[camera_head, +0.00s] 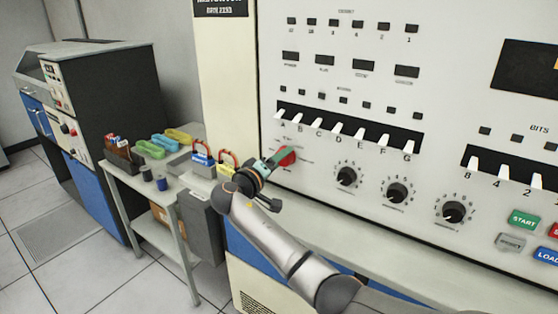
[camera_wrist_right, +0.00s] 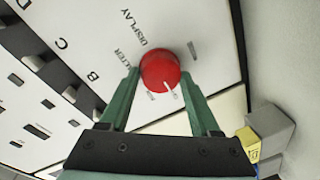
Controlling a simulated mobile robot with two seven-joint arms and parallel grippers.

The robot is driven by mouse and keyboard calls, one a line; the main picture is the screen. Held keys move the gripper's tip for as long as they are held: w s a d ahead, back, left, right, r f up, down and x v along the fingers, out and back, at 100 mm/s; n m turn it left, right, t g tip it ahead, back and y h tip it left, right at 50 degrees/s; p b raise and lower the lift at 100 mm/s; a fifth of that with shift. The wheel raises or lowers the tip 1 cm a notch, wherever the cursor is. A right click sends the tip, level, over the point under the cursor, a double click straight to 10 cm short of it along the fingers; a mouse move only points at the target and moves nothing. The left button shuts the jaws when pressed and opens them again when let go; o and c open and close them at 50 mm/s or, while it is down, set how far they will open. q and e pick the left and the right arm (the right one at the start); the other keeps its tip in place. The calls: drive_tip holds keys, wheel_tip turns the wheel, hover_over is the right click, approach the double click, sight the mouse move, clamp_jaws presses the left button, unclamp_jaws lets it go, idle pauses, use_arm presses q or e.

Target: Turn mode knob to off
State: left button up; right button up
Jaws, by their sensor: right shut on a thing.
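The red mode knob (camera_head: 288,158) is on the white panel, below the left end of the row of white lever switches. My right gripper (camera_head: 280,154) reaches it from the left, with green fingers shut on it. In the right wrist view the knob (camera_wrist_right: 160,69) sits between the two fingertips of the right gripper (camera_wrist_right: 159,77). Its white pointer line is toward the lower right of that picture. The labels "DISPLAY" and "ALTER" show beside it; the other labels are too small to read. My left gripper is not in view.
Three black dials, the nearest (camera_head: 347,176), are right of the red knob. White lever switches (camera_head: 339,130) run above it. A small table (camera_head: 161,186) with coloured items, including padlocks (camera_head: 203,160), stands left. A ledge (camera_head: 310,224) runs below the panel.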

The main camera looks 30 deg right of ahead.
drive_tip(key=o, duration=1.4)
drive_tip(key=shift+c, duration=0.2)
drive_tip(key=b+v, duration=0.2)
drive_tip(key=v, duration=1)
drive_tip(key=shift+a+b, duration=0.25)
drive_tip(key=shift+b, duration=0.1)
